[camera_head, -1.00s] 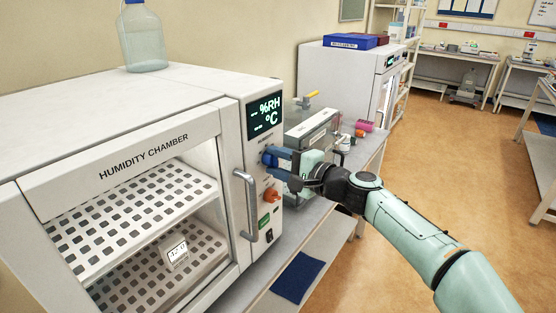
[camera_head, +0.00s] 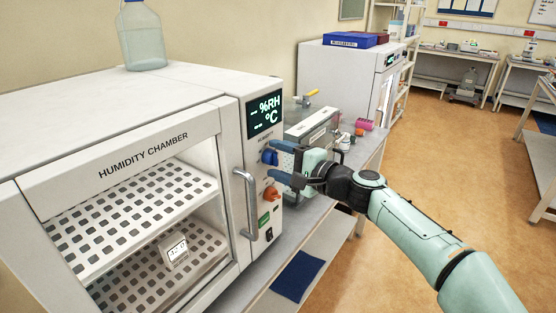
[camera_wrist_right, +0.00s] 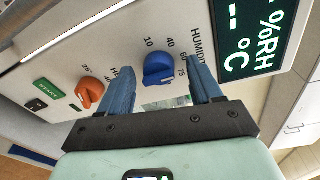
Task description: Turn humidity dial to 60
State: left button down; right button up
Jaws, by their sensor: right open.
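The humidity chamber (camera_head: 150,160) stands on the left of the head view with its glass door closed. Its blue humidity dial (camera_head: 269,156) is on the front panel below the display (camera_head: 264,116). The blue dial also shows in the right wrist view (camera_wrist_right: 159,69), with scale numbers such as 10, 40 and 75 around it. The display shows dashes before %RH and °C. My right gripper (camera_head: 274,161) is open at the panel. In the wrist view its blue fingers (camera_wrist_right: 160,85) lie either side of the dial, apart from it. My left gripper is not in view.
An orange dial (camera_head: 271,194) sits below the blue one, with a green switch (camera_head: 264,220) and a door handle (camera_head: 248,205) near it. A bench with another appliance (camera_head: 312,128) and small items lies behind my gripper. Open floor is at right.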

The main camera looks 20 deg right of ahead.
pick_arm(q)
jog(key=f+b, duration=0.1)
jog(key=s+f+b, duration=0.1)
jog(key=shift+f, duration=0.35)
pick_arm(e)
jog(key=v, duration=1.3)
